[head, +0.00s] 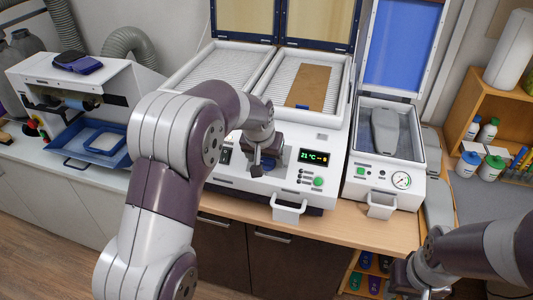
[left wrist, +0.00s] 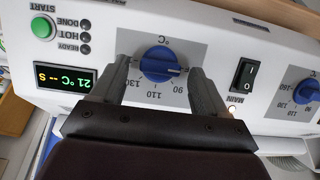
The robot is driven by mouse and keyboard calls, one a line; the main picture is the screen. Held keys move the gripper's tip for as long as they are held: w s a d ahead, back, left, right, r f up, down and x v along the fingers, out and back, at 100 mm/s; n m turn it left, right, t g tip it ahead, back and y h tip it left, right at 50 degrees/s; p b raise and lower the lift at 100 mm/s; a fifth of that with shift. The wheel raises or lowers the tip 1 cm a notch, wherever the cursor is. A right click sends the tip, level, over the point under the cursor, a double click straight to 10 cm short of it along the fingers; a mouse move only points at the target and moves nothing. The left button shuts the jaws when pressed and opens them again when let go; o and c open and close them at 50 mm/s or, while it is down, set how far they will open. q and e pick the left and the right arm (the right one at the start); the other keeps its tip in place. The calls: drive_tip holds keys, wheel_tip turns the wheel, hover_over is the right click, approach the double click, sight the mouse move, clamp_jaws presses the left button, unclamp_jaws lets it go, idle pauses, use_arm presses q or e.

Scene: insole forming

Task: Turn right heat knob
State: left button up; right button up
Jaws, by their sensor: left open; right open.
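The right heat knob (left wrist: 160,63) is a round blue dial on a grey scale plate on the white heater's (head: 335,205) front panel, beside the temperature display (left wrist: 67,79). The display reads 21 °C. In the left wrist view my open left gripper (left wrist: 158,70) has one finger on each side of this knob; I cannot tell whether they touch it. In the head view my left gripper (head: 262,168) is at the panel, and my arm hides the knob. The other blue heat knob (left wrist: 307,91) is past the MAIN switch (left wrist: 240,80). My right gripper (head: 405,282) is open, low at the right.
The heater has two trays, one holding a brown sheet (head: 307,87), and a front handle (head: 288,208). A press with a gauge (head: 401,180) stands to its right. A green START button (left wrist: 43,27) is near the display. A shelf with bottles (head: 487,130) is at far right.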

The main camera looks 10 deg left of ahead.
use_arm(q)
drive_tip(key=shift+w+f, duration=0.1)
drive_tip(key=shift+f, duration=0.15)
drive_tip(key=c, duration=1.1)
drive_tip(key=shift+o, duration=0.2)
